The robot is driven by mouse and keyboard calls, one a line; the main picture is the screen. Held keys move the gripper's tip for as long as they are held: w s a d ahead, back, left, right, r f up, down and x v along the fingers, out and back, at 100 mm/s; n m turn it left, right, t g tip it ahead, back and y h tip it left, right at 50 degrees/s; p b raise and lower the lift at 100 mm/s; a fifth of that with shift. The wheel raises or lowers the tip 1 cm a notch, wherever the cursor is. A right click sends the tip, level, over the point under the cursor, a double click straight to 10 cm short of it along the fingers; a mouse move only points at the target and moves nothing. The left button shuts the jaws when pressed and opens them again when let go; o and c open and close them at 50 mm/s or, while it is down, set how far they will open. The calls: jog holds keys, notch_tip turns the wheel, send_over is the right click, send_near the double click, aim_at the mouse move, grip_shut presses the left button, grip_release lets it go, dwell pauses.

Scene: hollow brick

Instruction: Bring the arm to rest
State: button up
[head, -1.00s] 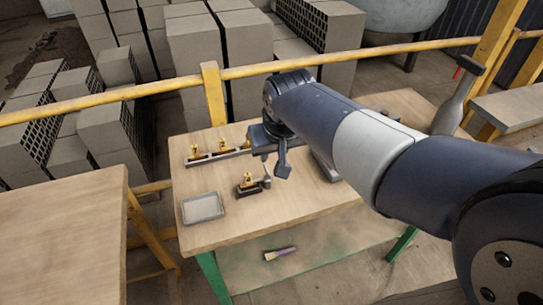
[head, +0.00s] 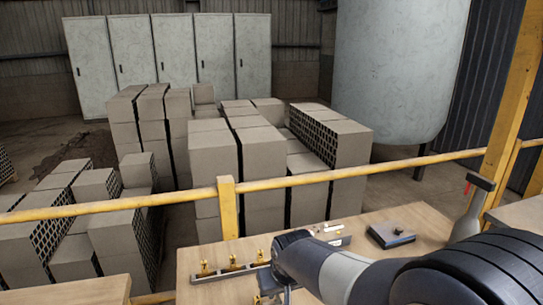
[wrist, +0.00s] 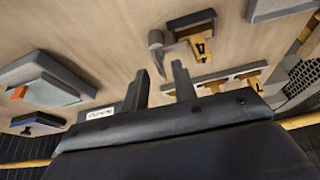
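My gripper (wrist: 162,84) shows in the wrist view with its two dark fingers apart and nothing between them, over the wooden workbench. In the head view my arm reaches in from the lower right over the workbench (head: 425,222). The gripper end there is mostly hidden or cut off at the bottom edge.
A rail with brass pieces (head: 232,271) lies on the bench left of my arm. A dark flat box (head: 390,235) lies behind the arm. A yellow railing (head: 120,204) runs behind the bench, with stacked hollow bricks (head: 210,160) beyond.

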jog(key=shift+x, duration=0.9)
